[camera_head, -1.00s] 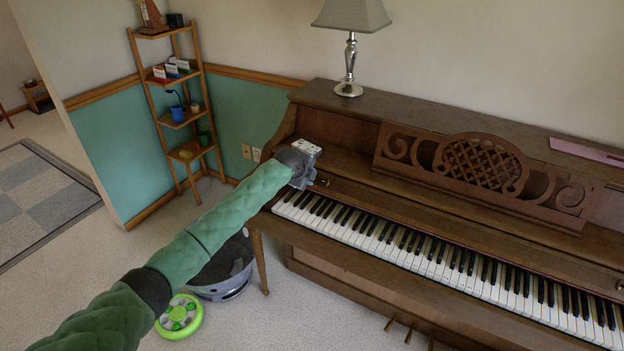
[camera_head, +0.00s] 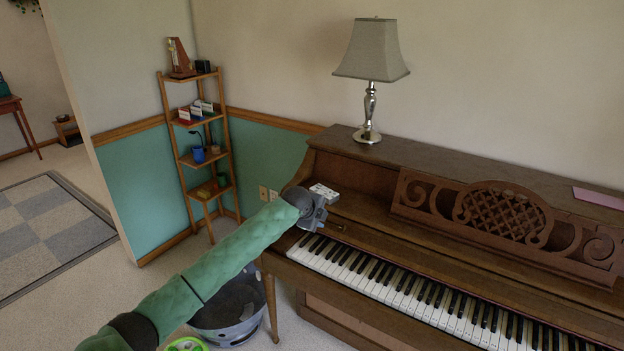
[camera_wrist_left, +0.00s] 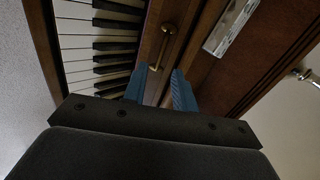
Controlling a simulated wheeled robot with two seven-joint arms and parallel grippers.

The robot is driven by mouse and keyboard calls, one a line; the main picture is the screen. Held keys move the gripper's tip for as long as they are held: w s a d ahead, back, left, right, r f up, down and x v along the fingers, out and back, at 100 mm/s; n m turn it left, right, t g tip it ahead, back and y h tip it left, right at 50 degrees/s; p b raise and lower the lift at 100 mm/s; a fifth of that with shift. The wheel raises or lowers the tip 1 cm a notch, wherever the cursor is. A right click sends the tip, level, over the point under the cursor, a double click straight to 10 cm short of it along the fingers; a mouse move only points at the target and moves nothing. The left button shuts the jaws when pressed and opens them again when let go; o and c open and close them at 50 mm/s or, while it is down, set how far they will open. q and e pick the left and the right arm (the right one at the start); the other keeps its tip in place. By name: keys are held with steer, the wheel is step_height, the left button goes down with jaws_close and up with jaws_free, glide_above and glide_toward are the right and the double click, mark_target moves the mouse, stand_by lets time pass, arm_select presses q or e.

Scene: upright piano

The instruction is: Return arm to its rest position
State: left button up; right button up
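My left arm, in green padding, comes in from the lower left of the head view. Its grey gripper (camera_head: 313,214) is above the left end of the upright piano (camera_head: 420,180), near the low end of the keys (camera_head: 400,285). In the left wrist view its two blue fingers (camera_wrist_left: 160,90) stand apart with nothing between them. A flat white item (camera_head: 324,191) lies on the piano just behind the gripper and apart from the fingers; it also shows in the left wrist view (camera_wrist_left: 229,28). My right arm and gripper are not in view.
A silver lamp (camera_head: 368,110) stands on the piano top. A narrow wooden shelf (camera_head: 190,160) holds small items against the wall at left. A grey tub (camera_head: 232,310) and a green round thing (camera_head: 186,345) are on the floor below my arm. Carpet is free at left.

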arm_select(q)
steer(key=s+a+r+n+t+y, duration=0.1)
steer(key=s+r+n, duration=0.2)
steer(key=r+n, duration=0.35)
steer(key=s+a+r+n+t+y, duration=0.1)
steer(key=s+r+n, duration=0.3)
steer(key=r, duration=0.5)
steer(key=s+a+n, duration=0.4)
steer(key=s, duration=0.5)
steer(key=s+a+f+n+g, duration=0.1)
steer(key=s+a+f+n, duration=0.1)
steer(key=s+a+f, duration=0.35)
steer(key=s+a+f+n+y, duration=0.1)
steer(key=s+a+f+n, duration=0.15)
steer(key=s+f, duration=0.6)
steer(key=s+a+f+n+g, duration=0.1)
steer(key=s+a+f+n, duration=0.3)
steer(key=s, duration=0.6)
steer(key=s+a+f+g, duration=0.1)
steer(key=s+f+g, duration=0.1)
steer(key=s+f, duration=0.5)
steer(key=s+a+f+g, duration=0.2)
steer(key=s+f, duration=0.6)
steer(key=s, duration=0.9)
steer(key=shift+a+f+m+g+y, duration=0.2)
steer(key=shift+f+m+g+y, duration=0.15)
steer(key=shift+g, duration=0.25)
